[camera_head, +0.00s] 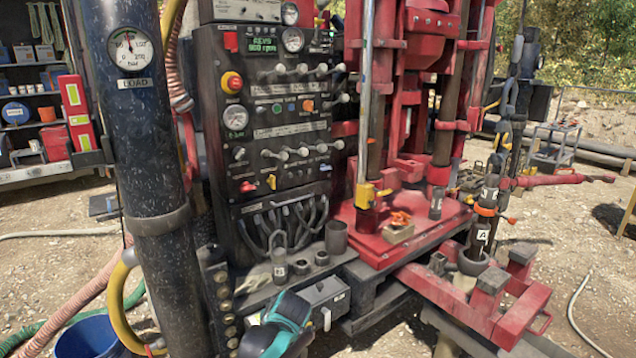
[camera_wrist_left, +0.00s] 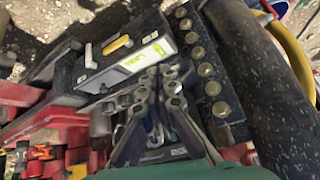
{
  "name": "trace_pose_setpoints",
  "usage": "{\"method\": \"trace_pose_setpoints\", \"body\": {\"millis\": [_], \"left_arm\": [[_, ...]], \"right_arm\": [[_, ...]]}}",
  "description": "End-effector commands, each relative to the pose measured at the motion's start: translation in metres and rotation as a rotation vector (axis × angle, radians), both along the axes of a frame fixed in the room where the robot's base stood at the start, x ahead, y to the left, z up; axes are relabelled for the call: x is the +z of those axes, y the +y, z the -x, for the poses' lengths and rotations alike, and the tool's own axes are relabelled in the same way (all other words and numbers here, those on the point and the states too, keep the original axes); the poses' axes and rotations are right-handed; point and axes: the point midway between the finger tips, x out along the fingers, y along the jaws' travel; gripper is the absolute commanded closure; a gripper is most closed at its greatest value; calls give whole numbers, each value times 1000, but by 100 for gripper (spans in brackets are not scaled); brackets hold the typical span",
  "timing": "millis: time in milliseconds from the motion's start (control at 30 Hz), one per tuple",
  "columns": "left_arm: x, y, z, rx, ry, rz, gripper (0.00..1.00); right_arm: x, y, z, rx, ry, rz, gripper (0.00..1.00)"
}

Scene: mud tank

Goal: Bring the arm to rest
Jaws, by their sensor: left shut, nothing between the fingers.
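My left gripper (camera_wrist_left: 158,92) shows in the left wrist view. Its dark fingers reach up the middle of the picture from the teal wrist at the bottom edge. It is shut with nothing between the fingers, over the ledge at the foot of the control panel. In the head view, the teal and black end of my left arm (camera_head: 288,318) comes in at the bottom centre, in front of a grey box (camera_head: 324,300). The fingers cannot be made out there. My right gripper is in neither view.
A black column with a load gauge (camera_head: 150,150) stands left of the control panel (camera_head: 280,110). Red drill rig parts (camera_head: 405,215) stand to the right. A blue bucket (camera_head: 88,338) and hoses lie at lower left. Open gravel lies at far right.

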Motion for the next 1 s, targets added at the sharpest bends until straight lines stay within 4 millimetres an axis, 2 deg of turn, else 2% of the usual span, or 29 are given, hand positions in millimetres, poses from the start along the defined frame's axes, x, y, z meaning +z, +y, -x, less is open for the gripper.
{"method": "trace_pose_setpoints", "body": {"millis": [33,100,300,500,600,700,800,1000], "left_arm": [[12,11,22,-17,11,9,100],[24,23,50,-50,25,20,100],[43,48,133,-144,48,56,100],[37,59,213,-235,45,85,100],[29,61,242,-273,35,94,100],[21,61,262,-299,27,100,100],[16,60,273,-316,21,103,100],[14,60,277,-324,18,102,100]], "right_arm": [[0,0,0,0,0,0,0],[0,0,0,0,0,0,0],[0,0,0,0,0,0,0],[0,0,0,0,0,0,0],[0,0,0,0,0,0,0],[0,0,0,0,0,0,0],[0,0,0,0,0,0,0],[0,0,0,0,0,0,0]]}}
